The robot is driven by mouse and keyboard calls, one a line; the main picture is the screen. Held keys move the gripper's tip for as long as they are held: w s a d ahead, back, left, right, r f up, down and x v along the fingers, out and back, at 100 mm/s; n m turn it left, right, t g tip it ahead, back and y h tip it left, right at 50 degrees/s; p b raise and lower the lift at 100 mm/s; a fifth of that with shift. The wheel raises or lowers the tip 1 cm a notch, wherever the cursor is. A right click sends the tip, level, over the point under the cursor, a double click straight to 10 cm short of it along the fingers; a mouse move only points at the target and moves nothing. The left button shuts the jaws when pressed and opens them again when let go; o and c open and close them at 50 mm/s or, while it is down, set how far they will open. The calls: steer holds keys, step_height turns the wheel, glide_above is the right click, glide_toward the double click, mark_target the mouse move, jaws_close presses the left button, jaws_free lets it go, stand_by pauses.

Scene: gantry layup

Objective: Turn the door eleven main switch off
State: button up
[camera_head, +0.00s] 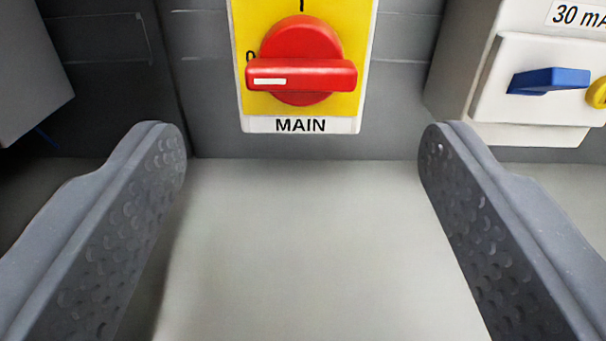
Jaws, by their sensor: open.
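The main switch is a red rotary knob (302,75) on a yellow plate (348,30), with a white label (300,125) reading MAIN below it. Its bar handle lies horizontal, and the white mark on it is at the left end, beside the 0. An I mark shows at the top of the plate. My gripper (303,146) is open and empty, with its two grey fingers wide apart, below and to either side of the plate. The fingers do not appear to touch the knob. No door number is visible.
A white unit (486,118) with a blue lever (549,80), a partly cut-off yellow button (597,93) and a 30 mA label stands at the right. A grey box (30,70) is at the left. The pale surface between my fingers is clear.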

steer(key=s+b, duration=0.2)
steer(key=s, duration=0.6)
steer(key=shift+a, duration=0.15)
steer(key=s+d+f+g+b, duration=0.1)
steer(key=s+d+f+b, duration=0.3)
steer(key=d+f, duration=0.6)
steer(key=s+d+f+g+b, duration=0.1)
steer(key=s+d+f+b, duration=0.3)
steer(key=d+f+b, duration=0.3)
steer(key=d+f, duration=0.3)
steer(key=f, duration=0.4)
steer(key=shift+d+g+y, duration=0.3)
steer(key=shift+d, duration=0.05)
